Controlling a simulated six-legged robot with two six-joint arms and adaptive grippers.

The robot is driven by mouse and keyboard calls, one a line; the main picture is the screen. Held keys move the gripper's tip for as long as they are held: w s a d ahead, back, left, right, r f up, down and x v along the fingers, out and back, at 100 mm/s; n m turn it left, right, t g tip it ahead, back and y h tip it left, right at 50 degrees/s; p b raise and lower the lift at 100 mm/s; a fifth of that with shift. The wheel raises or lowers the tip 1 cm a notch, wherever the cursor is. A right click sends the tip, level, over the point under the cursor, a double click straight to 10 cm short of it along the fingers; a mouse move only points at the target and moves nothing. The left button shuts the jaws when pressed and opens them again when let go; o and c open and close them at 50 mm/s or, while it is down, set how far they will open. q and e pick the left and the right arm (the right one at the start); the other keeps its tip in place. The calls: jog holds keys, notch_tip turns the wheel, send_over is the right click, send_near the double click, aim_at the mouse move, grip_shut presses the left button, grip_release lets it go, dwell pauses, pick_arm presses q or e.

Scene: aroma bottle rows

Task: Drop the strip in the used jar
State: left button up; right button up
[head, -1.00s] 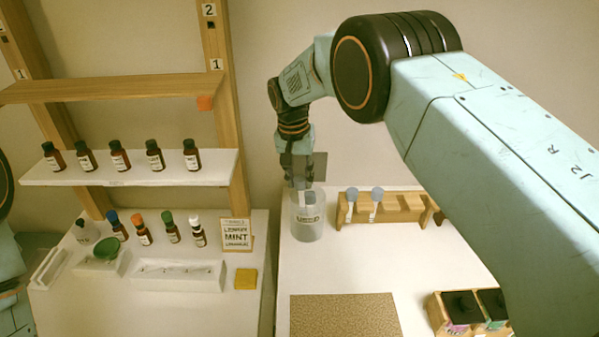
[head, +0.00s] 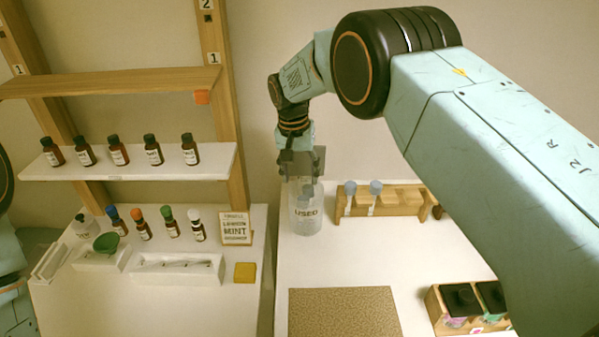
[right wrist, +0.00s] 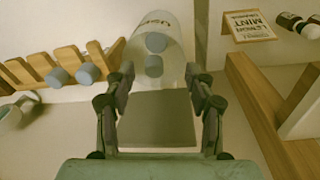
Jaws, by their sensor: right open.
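The clear used jar (head: 305,222), labelled USED, stands upright on the right-hand white table. My right gripper (head: 303,174) is above its mouth, open and empty. In the right wrist view, the jar (right wrist: 170,25) lies beyond the spread fingers (right wrist: 160,72). Two grey-blue round strip ends, one farther (right wrist: 156,42) and one nearer (right wrist: 153,65), show within its outline. The nearer one appears between the fingertips but apart from them. The strips' lower parts are hard to make out through the jar. My left gripper does not show; only part of that arm is at the left edge.
A wooden rack (head: 410,204) with two blue-topped strips stands just right of the jar. A brown mat (head: 345,312) lies in front, and a wooden box with black-lidded jars (head: 437,308) is at the right. Bottles and a sign (head: 236,228) are on the left.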

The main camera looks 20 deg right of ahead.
jog(key=shift+a, duration=0.1)
jog(key=shift+r, duration=0.15)
notch_tip(320, 180, up, 12)
jog(key=a, duration=0.1)
jog(key=shift+s+f, duration=0.15)
jog(key=shift+f, duration=0.05)
jog(key=shift+s, duration=0.15)
dwell(0.4)
